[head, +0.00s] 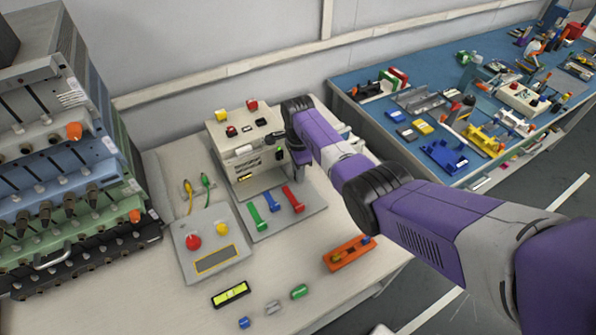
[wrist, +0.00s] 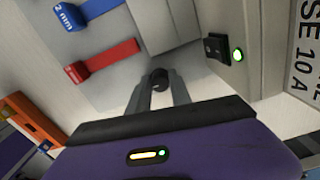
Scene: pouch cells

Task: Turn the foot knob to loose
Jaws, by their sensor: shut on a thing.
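In the wrist view the two grey fingers of my gripper (wrist: 160,92) are closed on a small dark round knob (wrist: 160,76), which I take for the foot knob. Only its end shows between the fingertips; any loose or tight marking is hidden. In the head view my gripper (head: 292,178) reaches down at the right front of the cream machine (head: 240,150), and the knob is hidden there. In the wrist view the machine's side (wrist: 262,60) stands to the right of the fingers, with a black switch and a lit green lamp.
A grey plate beside the machine bears a green gauge (head: 256,218), a blue gauge (head: 271,200) and a red gauge (head: 293,199). A control box (head: 210,262) with red and yellow buttons is left of it. An orange holder (head: 348,254) and a level (head: 231,294) lie in front.

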